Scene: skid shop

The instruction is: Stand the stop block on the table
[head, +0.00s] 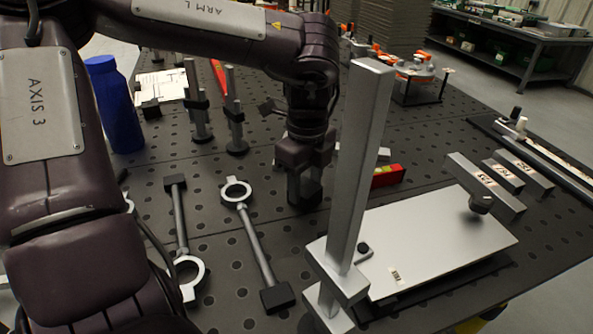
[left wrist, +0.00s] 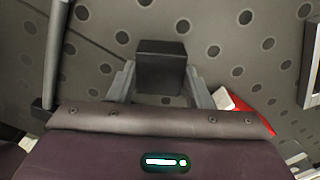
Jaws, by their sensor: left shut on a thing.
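My left gripper (head: 305,188) points down close above the perforated dark table (head: 215,300), near the middle of the head view. It is shut on a small dark block, which I take for the stop block (left wrist: 162,66). In the left wrist view the block sits between the two grey fingers, with its dark end face showing. In the head view the fingers and shadow mostly hide it. I cannot tell whether its lower end touches the table. My right gripper is not in view.
Two ring-ended rods (head: 250,235) (head: 180,235) lie left of the gripper. A red level (head: 388,175) lies just right. A tall grey post (head: 362,160) and a pale plate (head: 435,240) stand front right. A blue bottle (head: 112,105) and upright clamps (head: 197,105) are at left.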

